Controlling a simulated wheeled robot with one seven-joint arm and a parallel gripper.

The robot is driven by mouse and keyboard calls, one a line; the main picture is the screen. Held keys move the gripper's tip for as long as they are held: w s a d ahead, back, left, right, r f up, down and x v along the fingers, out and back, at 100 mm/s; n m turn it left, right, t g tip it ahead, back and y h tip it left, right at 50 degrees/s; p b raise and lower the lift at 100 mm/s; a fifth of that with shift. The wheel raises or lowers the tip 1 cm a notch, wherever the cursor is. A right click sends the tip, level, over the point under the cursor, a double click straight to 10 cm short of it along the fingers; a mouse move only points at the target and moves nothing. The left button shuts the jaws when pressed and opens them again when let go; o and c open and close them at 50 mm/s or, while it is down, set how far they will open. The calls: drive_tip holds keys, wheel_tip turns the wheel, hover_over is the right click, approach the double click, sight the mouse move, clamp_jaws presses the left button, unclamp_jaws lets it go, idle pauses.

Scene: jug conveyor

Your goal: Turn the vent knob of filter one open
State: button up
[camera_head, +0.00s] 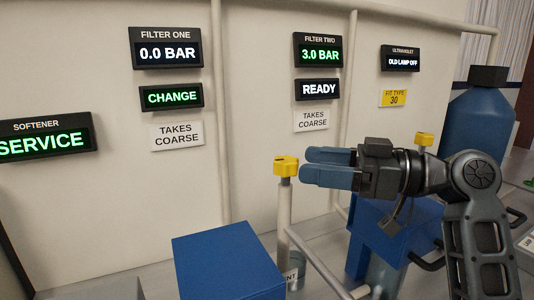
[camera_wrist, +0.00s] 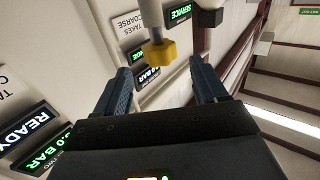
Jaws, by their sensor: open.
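A yellow vent knob (camera_head: 286,166) sits on top of a pale upright pipe in the head view. A label at the foot of this pipe is partly readable as "...ENT". My gripper (camera_head: 305,165) is open, with its two blue fingers pointing left and their tips just right of the knob. In the wrist view the knob (camera_wrist: 160,54) appears beyond the tips of my gripper (camera_wrist: 163,74), roughly centred between them. I cannot tell whether the fingers touch it. The filter one display (camera_head: 166,52) reads 0.0 BAR, above a green CHANGE sign (camera_head: 171,97).
A second yellow knob (camera_head: 424,139) stands behind my arm. A blue box (camera_head: 228,268) is at the lower front, and a blue tank (camera_head: 478,122) stands at right. The filter two display (camera_head: 318,53) reads 3.0 BAR, above a READY sign (camera_head: 318,89). Pale pipes run along the wall.

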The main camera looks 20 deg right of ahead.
sight(275, 158)
drive_tip(key=p+x, duration=0.2)
drive_tip(key=x, duration=0.5)
drive_tip(key=shift+w+a, duration=0.1)
drive_tip(key=shift+a, duration=0.1)
drive_tip(key=shift+c, duration=0.2)
